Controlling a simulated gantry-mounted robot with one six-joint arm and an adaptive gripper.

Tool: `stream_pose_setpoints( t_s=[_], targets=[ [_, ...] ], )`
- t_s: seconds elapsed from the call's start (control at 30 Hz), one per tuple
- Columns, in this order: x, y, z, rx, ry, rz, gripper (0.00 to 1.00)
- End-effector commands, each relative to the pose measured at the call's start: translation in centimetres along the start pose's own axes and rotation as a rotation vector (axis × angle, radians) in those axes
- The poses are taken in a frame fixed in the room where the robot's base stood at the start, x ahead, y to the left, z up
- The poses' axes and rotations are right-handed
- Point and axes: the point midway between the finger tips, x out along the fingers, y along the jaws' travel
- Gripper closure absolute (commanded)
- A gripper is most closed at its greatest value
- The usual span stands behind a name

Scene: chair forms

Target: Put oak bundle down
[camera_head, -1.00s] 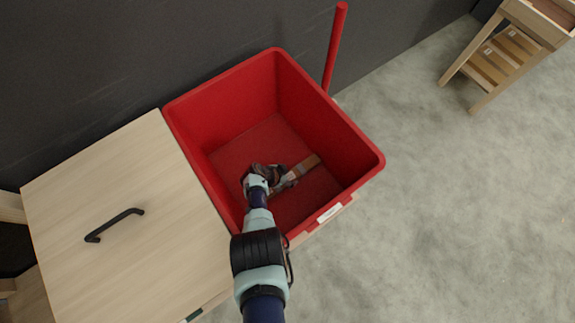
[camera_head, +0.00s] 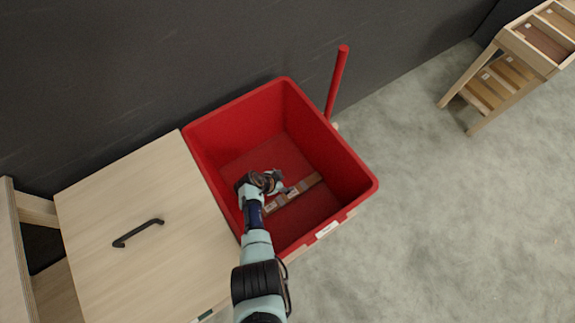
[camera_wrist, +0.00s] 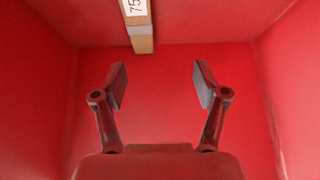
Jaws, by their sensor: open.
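The oak bundle (camera_head: 308,184), a slim wooden strip with white labels and grey bands, lies on the floor of the red bin (camera_head: 355,165). One end of it, with a label reading "75", shows at the top of the wrist view (camera_wrist: 143,44). My gripper (camera_head: 286,186) is inside the bin, just beside the bundle in the head view. In the wrist view my gripper (camera_wrist: 161,85) is open, with nothing between its fingers and the bundle beyond the fingertips. A gap shows between fingers and bundle. The bundle's lower left end is partly close behind my arm.
A pale wooden cabinet top (camera_head: 150,190) with a black handle (camera_head: 138,233) stands left of the bin. A red post (camera_head: 337,85) rises behind the bin. A wooden rack (camera_head: 500,75) stands at upper right. Grey floor lies open to the right.

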Motion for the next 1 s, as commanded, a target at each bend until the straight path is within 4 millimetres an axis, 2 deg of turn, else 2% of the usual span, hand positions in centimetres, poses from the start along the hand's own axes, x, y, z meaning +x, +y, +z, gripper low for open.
stream_pose_setpoints(
  t_s=[0.03,0.13,0.27,0.37,0.43,0.5,0.6,0.63,0.7,0.77,1.0],
  targets=[
    [-1.1,-0.9,-2.2,-0.001,0.008,-0.038,0.28],
    [-4.8,-2.2,-6.7,-0.046,0.02,-0.128,0.28],
    [-11.3,-2.1,-12.2,-0.138,0.06,-0.267,0.28],
    [-17.7,-0.6,-15.7,-0.238,0.123,-0.386,0.28],
    [-22.6,1.1,-17.6,-0.321,0.187,-0.467,0.28],
    [-27.3,3.1,-18.8,-0.407,0.261,-0.535,0.28],
    [-33.0,5.7,-19.7,-0.517,0.366,-0.604,0.28],
    [-34.2,6.4,-19.8,-0.544,0.393,-0.618,0.28],
    [-36.5,7.6,-19.9,-0.593,0.441,-0.639,0.28],
    [-37.6,8.1,-19.9,-0.617,0.466,-0.648,0.28],
    [-38.1,8.3,-19.9,-0.629,0.479,-0.653,0.28]
  ],
)
